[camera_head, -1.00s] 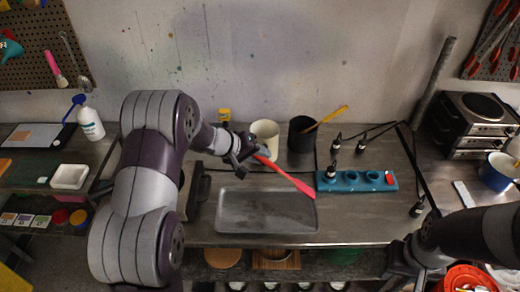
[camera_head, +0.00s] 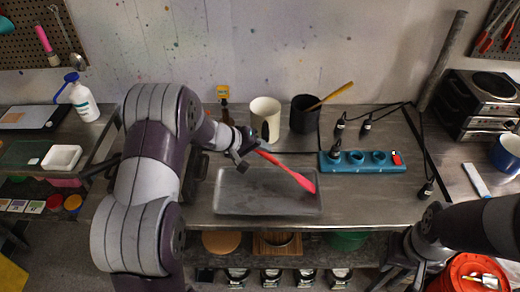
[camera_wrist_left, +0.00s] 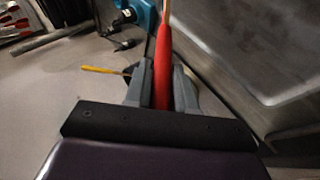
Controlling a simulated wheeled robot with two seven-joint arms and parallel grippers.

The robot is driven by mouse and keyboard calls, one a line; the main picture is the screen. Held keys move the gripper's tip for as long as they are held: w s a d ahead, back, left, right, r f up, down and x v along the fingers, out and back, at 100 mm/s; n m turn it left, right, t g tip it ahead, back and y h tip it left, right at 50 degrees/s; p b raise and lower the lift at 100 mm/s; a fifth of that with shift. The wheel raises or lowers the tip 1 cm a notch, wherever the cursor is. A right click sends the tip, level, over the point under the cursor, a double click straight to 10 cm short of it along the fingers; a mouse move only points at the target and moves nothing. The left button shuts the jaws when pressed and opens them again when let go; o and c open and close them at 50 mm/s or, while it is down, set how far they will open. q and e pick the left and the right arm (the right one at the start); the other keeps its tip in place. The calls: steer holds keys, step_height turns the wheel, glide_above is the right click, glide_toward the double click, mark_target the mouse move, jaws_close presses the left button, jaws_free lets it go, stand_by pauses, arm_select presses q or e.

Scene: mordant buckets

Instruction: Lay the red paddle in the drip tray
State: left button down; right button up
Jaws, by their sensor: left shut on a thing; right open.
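The red paddle (camera_head: 286,169) is held at its handle end by my left gripper (camera_head: 247,150), which is shut on it. Its flat end points down and to the right, over the drip tray. The paddle also shows between the fingers in the left wrist view (camera_wrist_left: 162,70). The drip tray (camera_head: 268,206) is a shallow grey metal tray lying on the steel table. From the head view I cannot tell whether the paddle's flat end touches the tray. My right gripper (camera_head: 397,272) is at the lower right, away from the tray, and is open.
A white bucket (camera_head: 265,118) and a black bucket (camera_head: 303,114) with a yellow stick stand behind the tray. A teal block (camera_head: 362,161) with sockets and black cables sits to the right. The table strip in front of the tray is clear.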

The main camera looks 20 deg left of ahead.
arm_select(q)
steer(key=c, duration=0.9)
jaws_free()
steer(key=shift+o, duration=0.2)
steer(key=b+v, duration=0.3)
steer(key=v, duration=0.9)
steer(key=shift+s+a+r, duration=0.15)
steer(key=shift+a+r, duration=0.05)
steer(key=shift+r, duration=0.05)
